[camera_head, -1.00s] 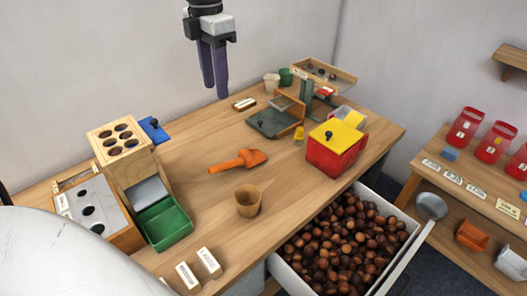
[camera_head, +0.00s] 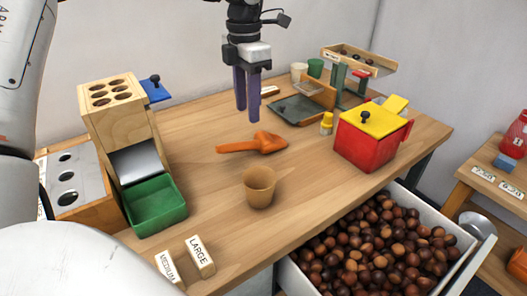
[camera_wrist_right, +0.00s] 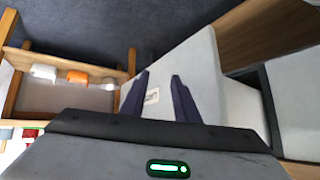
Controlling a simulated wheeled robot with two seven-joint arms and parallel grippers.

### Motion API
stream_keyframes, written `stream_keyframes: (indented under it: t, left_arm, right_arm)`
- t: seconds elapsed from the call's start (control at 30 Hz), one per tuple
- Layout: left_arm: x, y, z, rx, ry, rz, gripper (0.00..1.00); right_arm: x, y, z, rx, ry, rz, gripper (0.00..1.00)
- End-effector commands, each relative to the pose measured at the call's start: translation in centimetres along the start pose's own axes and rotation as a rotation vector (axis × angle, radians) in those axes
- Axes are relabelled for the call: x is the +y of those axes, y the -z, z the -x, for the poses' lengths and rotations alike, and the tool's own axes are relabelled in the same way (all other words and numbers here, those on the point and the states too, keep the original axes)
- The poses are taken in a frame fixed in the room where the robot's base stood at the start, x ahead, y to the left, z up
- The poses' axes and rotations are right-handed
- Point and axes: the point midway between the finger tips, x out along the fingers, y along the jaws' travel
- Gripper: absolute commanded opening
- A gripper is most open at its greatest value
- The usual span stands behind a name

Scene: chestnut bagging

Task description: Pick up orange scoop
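The orange scoop (camera_head: 262,143) lies on the wooden table in the head view, handle to the left and bowl to the right. My left gripper (camera_head: 247,113) hangs above and just behind the scoop, purple fingers pointing down. A gap shows between its fingers and nothing is between them. It appears apart from the scoop. My right gripper (camera_wrist_right: 158,95) shows only in the right wrist view. Its fingers are spread and empty, and the scoop is not in that view.
A green tray (camera_head: 157,207) is left, a red box with yellow lid (camera_head: 368,138) right, and small label blocks (camera_head: 201,256) at the front. A drawer of chestnuts (camera_head: 372,246) is open below. Table around the scoop is clear.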

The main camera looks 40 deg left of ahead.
Motion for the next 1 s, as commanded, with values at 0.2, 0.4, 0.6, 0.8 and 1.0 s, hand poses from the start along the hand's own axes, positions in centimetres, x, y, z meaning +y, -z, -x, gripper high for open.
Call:
stream_keyframes:
  t: [0.2, 0.4, 0.6, 0.8, 1.0]
  left_arm:
    - [0.0, 0.2, -3.5, 0.004, 0.002, 0.001, 0.39]
    - [0.1, 0.4, -4.9, 0.003, 0.002, 0.0, 0.39]
    - [0.4, 1.1, -7.8, 0.005, 0.003, 0.0, 0.39]
    - [0.4, 1.0, -9.3, 0.002, 0.001, 0.001, 0.39]
    - [0.4, 1.0, -9.3, 0.001, 0.001, 0.001, 0.31]
  right_arm:
    - [-0.1, -0.5, -0.1, -0.001, 0.002, -0.007, 0.28]
    - [-0.1, -0.2, -0.1, 0.01, 0.004, -0.01, 0.28]
    - [-0.1, -0.1, -0.3, 0.019, 0.005, -0.014, 0.28]
    - [-0.1, -0.2, -0.4, 0.021, 0.005, -0.017, 0.28]
    - [-0.1, -0.1, -0.4, 0.021, 0.005, -0.017, 0.28]
